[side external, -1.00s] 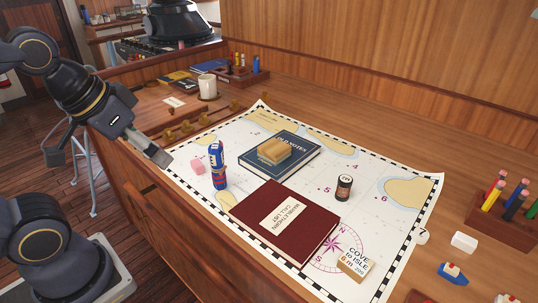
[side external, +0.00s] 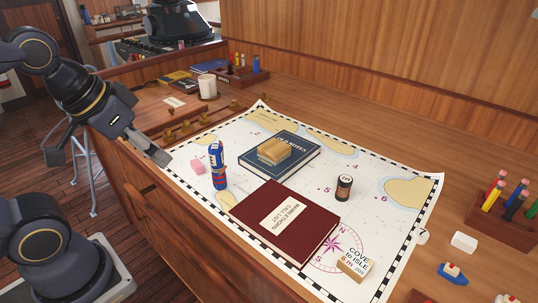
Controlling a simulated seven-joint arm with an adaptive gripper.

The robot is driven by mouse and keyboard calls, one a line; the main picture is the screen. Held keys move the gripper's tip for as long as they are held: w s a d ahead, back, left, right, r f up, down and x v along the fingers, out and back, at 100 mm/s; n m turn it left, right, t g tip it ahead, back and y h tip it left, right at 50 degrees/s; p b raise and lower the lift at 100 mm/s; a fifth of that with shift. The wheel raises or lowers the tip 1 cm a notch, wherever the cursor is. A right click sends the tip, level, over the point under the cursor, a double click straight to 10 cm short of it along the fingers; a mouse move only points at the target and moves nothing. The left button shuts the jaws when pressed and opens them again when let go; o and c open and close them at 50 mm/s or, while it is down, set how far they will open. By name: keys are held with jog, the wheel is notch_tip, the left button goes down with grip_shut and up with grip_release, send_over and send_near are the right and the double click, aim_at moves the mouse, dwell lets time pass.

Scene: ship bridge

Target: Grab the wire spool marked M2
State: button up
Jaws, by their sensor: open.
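A small dark spool (side external: 344,188) with a pale marked top stands upright on the chart, right of the red book. Its label is too small to read for certain. My gripper (side external: 110,155) is open and empty at the left, beside the desk's edge, well away from the spool. No other object stands between the spool and the chart's right side.
The chart (side external: 400,165) covers the desk. A pen holder (side external: 503,232) stands right.

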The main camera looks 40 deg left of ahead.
jog(key=w+d+r+t, duration=0.1)
jog(key=w+r+t, duration=0.1)
jog(key=w+r, duration=0.7)
jog(key=m+g+h, duration=0.1)
jog(key=m+g, duration=0.2)
send_over(343, 180)
jog(key=s+a, duration=0.2)
jog(key=s, duration=0.3)
notch_tip(343, 180, down, 14)
jog(key=x, duration=0.9)
jog(key=shift+s+d+f, duration=0.1)
jog(key=shift+d, duration=0.1)
jog(key=x, duration=0.6)
jog(key=shift+d+f, duration=0.15)
jog(key=shift+d, duration=0.1)
